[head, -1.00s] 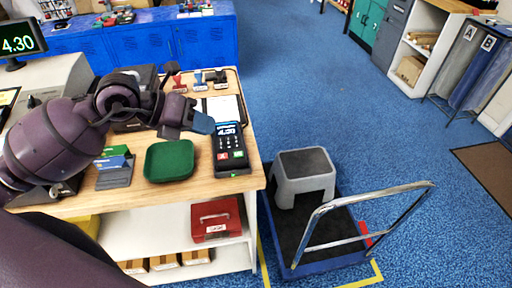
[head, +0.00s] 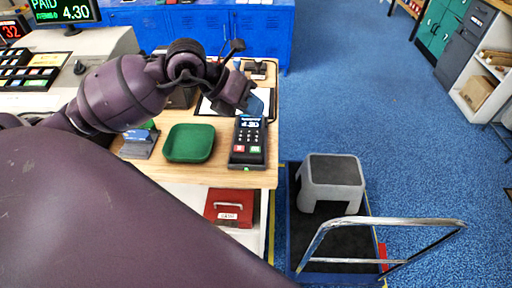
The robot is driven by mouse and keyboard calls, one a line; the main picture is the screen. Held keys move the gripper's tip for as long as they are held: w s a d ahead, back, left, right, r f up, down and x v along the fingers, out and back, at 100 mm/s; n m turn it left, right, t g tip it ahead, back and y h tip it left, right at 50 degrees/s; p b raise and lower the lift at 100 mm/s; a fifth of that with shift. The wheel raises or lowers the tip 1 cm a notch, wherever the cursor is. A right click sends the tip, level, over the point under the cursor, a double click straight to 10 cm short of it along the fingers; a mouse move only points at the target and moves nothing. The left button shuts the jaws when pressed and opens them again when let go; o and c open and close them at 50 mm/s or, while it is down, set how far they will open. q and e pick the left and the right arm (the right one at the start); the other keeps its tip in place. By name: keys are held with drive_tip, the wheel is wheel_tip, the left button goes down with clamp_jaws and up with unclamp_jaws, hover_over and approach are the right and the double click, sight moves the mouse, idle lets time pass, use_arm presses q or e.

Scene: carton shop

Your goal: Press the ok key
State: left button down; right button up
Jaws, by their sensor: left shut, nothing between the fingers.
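The dark card terminal (head: 247,160) stands near the right front edge of the wooden counter. Its lit screen reads 4.30. Below its keypad are a red key and a green key (head: 255,149); any lettering on the green key is too small to read. My left gripper (head: 259,101) is shut and empty, with a blue part at its tip. It appears just behind and above the terminal's top end, apart from the keys, which are uncovered. My right gripper is not in view.
A green tray (head: 190,143) sits left of the terminal, with a card stand (head: 138,146) beyond it. A monitor (head: 62,10) reads PAID 4.30. A clipboard lies behind my gripper. A trolley holding a grey step stool (head: 332,180) stands on the floor to the right.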

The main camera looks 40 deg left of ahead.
use_arm(q)
drive_tip(key=f+b, duration=0.1)
drive_tip(key=f, duration=0.1)
drive_tip(key=b, duration=0.4)
hover_over(254, 147)
wheel_tip(254, 147, down, 5)
drive_tip(key=shift+f, duration=0.9)
idle(0.4)
drive_tip(key=shift+f, duration=0.1)
idle(0.8)
drive_tip(key=shift+f+b, duration=0.3)
